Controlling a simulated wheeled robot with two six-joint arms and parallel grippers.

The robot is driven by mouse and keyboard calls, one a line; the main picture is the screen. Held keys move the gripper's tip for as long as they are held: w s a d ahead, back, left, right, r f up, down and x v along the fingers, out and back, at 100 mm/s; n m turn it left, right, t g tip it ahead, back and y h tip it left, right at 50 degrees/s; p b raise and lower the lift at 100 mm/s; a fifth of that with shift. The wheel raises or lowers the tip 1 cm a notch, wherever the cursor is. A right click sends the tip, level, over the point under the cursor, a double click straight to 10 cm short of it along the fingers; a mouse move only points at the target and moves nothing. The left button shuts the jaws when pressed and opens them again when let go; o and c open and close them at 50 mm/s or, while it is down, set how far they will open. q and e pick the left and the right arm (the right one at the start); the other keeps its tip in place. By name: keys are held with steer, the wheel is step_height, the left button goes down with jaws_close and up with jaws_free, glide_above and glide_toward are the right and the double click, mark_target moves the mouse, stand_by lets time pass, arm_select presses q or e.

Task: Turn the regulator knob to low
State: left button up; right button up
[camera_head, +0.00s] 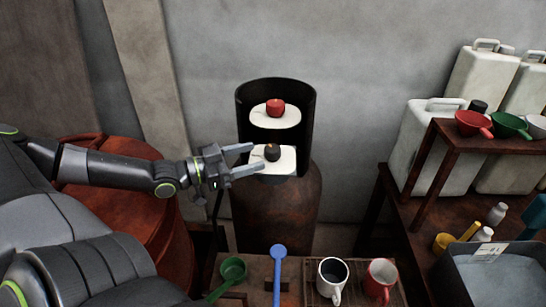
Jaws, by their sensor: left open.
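A dark knob (272,152) with a small orange mark sits on a white plate (288,165) inside a black curved shroud (306,125). A red knob (276,107) sits on a second white plate (262,119) above it. Which knob is the regulator's is not labelled. The shroud stands on a rusty cylinder (275,210). My left gripper (257,158) is open, its two fingers pointing right, with the tips just left of the dark knob. Whether they touch it I cannot tell. My right gripper does not show.
A blue ladle (278,262), a green scoop (232,270), a white mug (332,278) and a red mug (380,279) are in front. A rusty drum (128,205) stands left. Pale canisters (425,140) and a shelf (443,160) with scoops stand right.

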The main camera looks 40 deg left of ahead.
mark_target(273, 151)
arm_select(q)
steer(key=b+x, duration=0.2)
steer(key=x, duration=0.2)
steer(key=shift+w+f+b, duration=0.1)
steer(key=shift+b, duration=0.2)
steer(key=shift+b+x, duration=0.65)
steer(key=shift+x, duration=0.55)
steer(key=shift+c, duration=0.2)
